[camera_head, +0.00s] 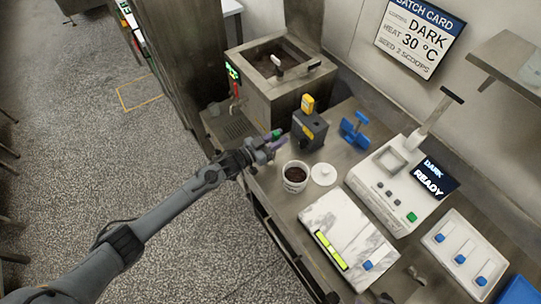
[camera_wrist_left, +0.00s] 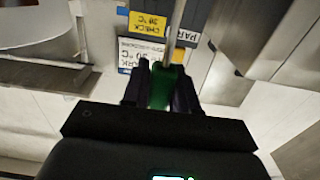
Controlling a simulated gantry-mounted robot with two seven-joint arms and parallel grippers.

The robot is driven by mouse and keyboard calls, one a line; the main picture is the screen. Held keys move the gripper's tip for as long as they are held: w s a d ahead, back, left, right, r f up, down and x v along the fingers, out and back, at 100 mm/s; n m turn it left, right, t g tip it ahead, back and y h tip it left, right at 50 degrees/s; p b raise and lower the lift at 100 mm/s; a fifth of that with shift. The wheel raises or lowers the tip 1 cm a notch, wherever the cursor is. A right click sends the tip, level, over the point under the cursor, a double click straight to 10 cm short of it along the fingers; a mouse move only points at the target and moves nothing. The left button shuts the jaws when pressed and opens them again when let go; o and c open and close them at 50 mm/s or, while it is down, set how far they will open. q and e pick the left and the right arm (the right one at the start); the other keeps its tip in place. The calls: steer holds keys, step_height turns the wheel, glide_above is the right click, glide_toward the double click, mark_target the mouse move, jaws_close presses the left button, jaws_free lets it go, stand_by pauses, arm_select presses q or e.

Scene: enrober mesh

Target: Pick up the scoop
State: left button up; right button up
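My left gripper (camera_head: 270,146) is over the near edge of the counter, left of the white tub. In the left wrist view its dark fingers (camera_wrist_left: 162,88) lie close on both sides of a green handle (camera_wrist_left: 164,88) with a thin metal shaft. I take this for the scoop; its bowl does not show clearly. A bit of green (camera_head: 276,134) also shows at the fingertips in the head view. Dark parts at the bottom of the head view may be my right gripper (camera_head: 376,297); its fingers are not clear.
The white tub (camera_head: 295,186) of brown bits stands beside its lid (camera_head: 323,175). A dark box (camera_head: 309,131), a blue stand (camera_head: 354,132) and a steel tank (camera_head: 262,92) are behind. A marble slab (camera_head: 340,222), a scale (camera_head: 385,203) and a slider panel (camera_head: 440,250) lie right.

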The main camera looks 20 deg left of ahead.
arm_select(q)
jaws_close()
arm_select(e)
steer(key=shift+d, duration=0.1)
arm_select(q)
steer(key=shift+r, duration=0.1)
